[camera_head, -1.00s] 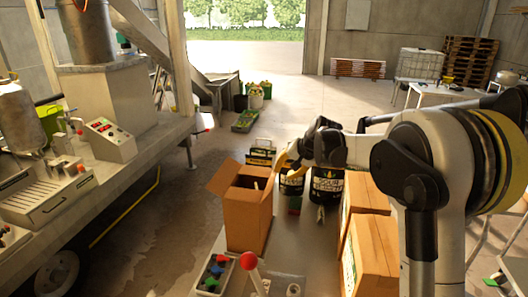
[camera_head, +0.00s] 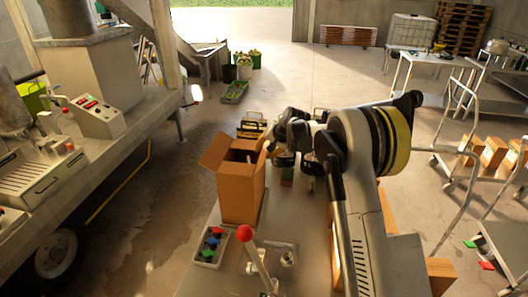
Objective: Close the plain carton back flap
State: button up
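The plain brown carton (camera_head: 242,192) stands upright on my front deck with its top open. One flap (camera_head: 214,151) sticks out on its left side. The carton's inside is dark. I cannot make out clearly how the back flap lies; the far right corner of the top is close to my gripper. My gripper (camera_head: 270,146) is at the end of the bent arm, just beyond and right of the carton's top rim in the picture. Its fingers are small and partly hidden by the wrist, so I cannot tell whether they are open or touch the carton.
A control box with coloured buttons (camera_head: 209,246) and a red-knobbed lever (camera_head: 245,234) stand in front of the carton. Dark containers stand behind it, partly covered by my arm. The press trailer (camera_head: 95,150) fills the left.

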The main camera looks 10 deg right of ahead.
grip_shut()
jog(key=shift+a, duration=0.1)
dwell(0.3)
jog(key=shift+w+a+r+n+g+h, duration=0.15)
jog(key=shift+g+h, duration=0.15)
jog(key=shift+h, duration=0.25)
jog(key=shift+s+a+n+g+h, duration=0.15)
jog(key=shift+g+h, duration=0.15)
jog(key=shift+h, duration=0.25)
jog(key=h, duration=0.2)
jog(key=g+h+b, duration=0.1)
jog(key=shift+w+a+n, duration=0.3)
jog(key=shift+a+n, duration=0.05)
jog(key=shift+n, duration=0.05)
jog(key=shift+w+a+n+g+h+p, duration=0.15)
jog(key=shift+g+h, duration=0.2)
jog(key=shift+h, duration=0.5)
jog(key=shift+a+n+g+h+p, duration=0.15)
jog(key=shift+g+h, duration=0.25)
jog(key=shift+h, duration=0.4)
jog(key=shift+w+a+n+g+h, duration=0.1)
jog(key=shift+a+n+g+h, duration=0.2)
jog(key=shift+h, duration=0.55)
jog(key=shift+s+d, duration=0.1)
jog(key=shift+d, duration=0.05)
jog(key=shift+c, duration=2.3)
grip_release()
